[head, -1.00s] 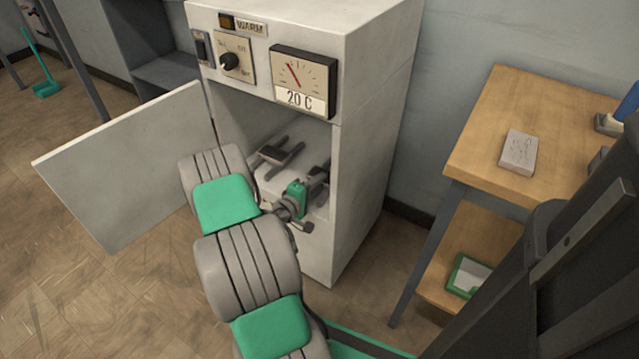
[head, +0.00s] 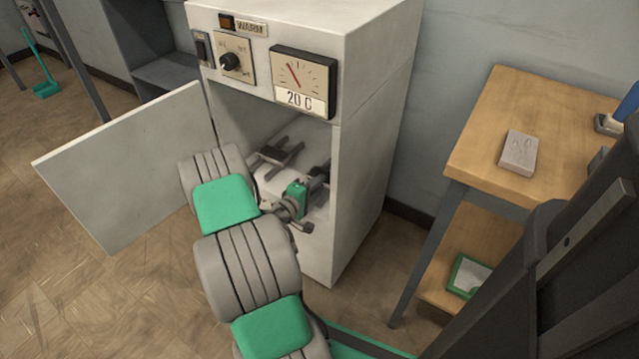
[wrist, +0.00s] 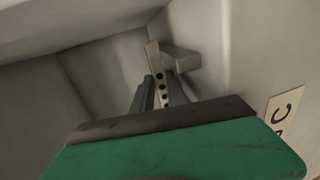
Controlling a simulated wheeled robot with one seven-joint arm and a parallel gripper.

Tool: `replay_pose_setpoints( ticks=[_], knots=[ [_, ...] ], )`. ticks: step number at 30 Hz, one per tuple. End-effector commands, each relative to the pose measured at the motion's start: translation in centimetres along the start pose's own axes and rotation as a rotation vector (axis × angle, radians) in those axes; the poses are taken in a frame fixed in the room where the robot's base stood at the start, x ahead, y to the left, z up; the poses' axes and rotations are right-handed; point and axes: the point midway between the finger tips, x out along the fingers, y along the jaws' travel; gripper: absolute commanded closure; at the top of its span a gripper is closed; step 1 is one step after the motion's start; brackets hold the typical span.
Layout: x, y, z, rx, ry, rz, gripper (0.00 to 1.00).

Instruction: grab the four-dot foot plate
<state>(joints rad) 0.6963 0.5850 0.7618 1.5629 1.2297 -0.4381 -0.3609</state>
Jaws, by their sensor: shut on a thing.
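In the wrist view a pale grey foot plate (wrist: 154,56) with a row of dark dots stands between the fingers of my gripper (wrist: 161,92). Three dots show clearly; its lower end is hidden behind my green wrist housing. A grey crosspiece sticks out to the right at its top, and I cannot tell whether it belongs to the plate. My gripper is shut on the plate, inside the open cabinet. In the head view my gripper (head: 318,178) is small and dark near the cabinet's right wall, and the held plate is hard to make out there.
Another grey part (head: 276,154) lies to the left inside the warming cabinet (head: 365,120). The cabinet door (head: 125,165) stands wide open to the left. The dial gauge (head: 303,80) reads 20 C. A wooden table (head: 500,110) with a grey block (head: 518,152) stands at the right.

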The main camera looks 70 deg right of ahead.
Motion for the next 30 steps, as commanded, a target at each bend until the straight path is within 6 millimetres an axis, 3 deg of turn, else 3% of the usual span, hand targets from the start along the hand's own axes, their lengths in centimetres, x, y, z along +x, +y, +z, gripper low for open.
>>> replay_pose_setpoints(
  ticks=[15,22,30],
  knots=[
    [0.0,-0.3,0.0,0.0,0.0,-0.005,1.0],
    [-0.6,2.5,0.0,0.001,0.001,-0.003,1.0],
    [-0.6,2.4,0.0,0.0,0.0,-0.002,1.0]
  ],
)
